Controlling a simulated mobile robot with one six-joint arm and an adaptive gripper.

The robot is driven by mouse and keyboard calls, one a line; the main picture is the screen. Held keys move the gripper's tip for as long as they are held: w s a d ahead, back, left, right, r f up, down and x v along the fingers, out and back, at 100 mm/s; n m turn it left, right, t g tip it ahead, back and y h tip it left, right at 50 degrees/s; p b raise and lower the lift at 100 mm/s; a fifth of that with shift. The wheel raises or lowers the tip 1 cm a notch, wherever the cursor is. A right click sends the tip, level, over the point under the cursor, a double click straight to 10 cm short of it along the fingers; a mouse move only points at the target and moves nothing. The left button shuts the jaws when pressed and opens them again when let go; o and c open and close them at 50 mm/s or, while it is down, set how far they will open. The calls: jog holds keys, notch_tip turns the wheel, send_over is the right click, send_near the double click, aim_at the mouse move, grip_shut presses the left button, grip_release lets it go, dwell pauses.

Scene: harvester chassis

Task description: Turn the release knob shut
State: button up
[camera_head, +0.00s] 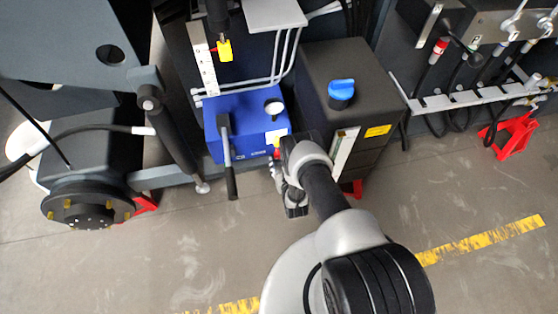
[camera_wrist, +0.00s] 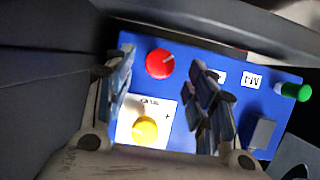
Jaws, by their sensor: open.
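The blue pump unit (camera_head: 245,112) stands on the floor near the middle of the head view, with a black lever on its front. The label is too small to read, so I cannot tell which one is the release knob. My gripper (camera_wrist: 163,105) is open and empty, facing the panel. Both knobs show between its fingers. In the head view my arm largely hides the gripper and these knobs.
A black lever (camera_head: 228,160) sticks out left of my gripper. A black tank (camera_head: 350,75) with a blue cap (camera_head: 341,92) stands close on the right. A green knob (camera_wrist: 295,91) sits at the panel's right edge. The floor in front is clear.

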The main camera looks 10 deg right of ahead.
aim_at(279, 157)
jog(key=shift+b+x, duration=0.6)
jog(key=shift+x, duration=1.4)
jog(key=shift+c, duration=0.3)
jog(key=c, duration=1)
